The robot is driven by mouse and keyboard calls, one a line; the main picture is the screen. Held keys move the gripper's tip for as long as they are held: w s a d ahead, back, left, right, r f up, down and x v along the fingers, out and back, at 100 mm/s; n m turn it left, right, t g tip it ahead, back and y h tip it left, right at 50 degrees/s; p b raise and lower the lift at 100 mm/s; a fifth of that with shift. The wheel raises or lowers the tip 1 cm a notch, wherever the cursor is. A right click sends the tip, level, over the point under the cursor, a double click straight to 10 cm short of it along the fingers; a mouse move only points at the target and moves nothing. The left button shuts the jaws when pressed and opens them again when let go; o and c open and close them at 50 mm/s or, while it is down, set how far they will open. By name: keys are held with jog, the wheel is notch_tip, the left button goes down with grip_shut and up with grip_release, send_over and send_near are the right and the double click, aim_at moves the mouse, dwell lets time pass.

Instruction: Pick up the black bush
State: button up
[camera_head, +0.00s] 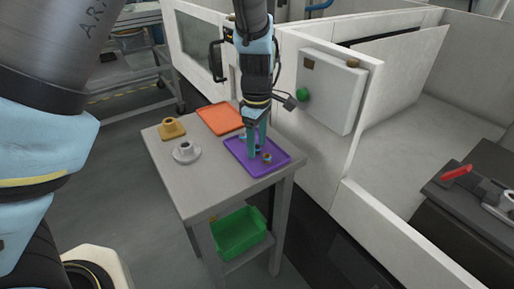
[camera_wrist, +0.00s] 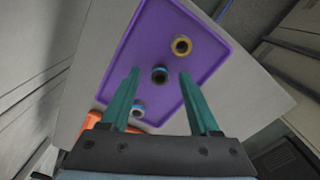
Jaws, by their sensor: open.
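In the head view my gripper (camera_head: 257,150) points down over the purple tray (camera_head: 277,165). There the fingers partly hide the bushes, and I cannot tell the exact height.
An orange tray (camera_head: 220,117), a tan flanged part (camera_head: 172,130) and a grey flanged part (camera_head: 186,153) share the table (camera_head: 205,190). A green bin (camera_head: 238,232) is below. The white machine with a control box (camera_head: 326,92) stands close on the right.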

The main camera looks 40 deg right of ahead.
grip_shut()
dwell(0.4)
jog(key=shift+r, duration=0.2)
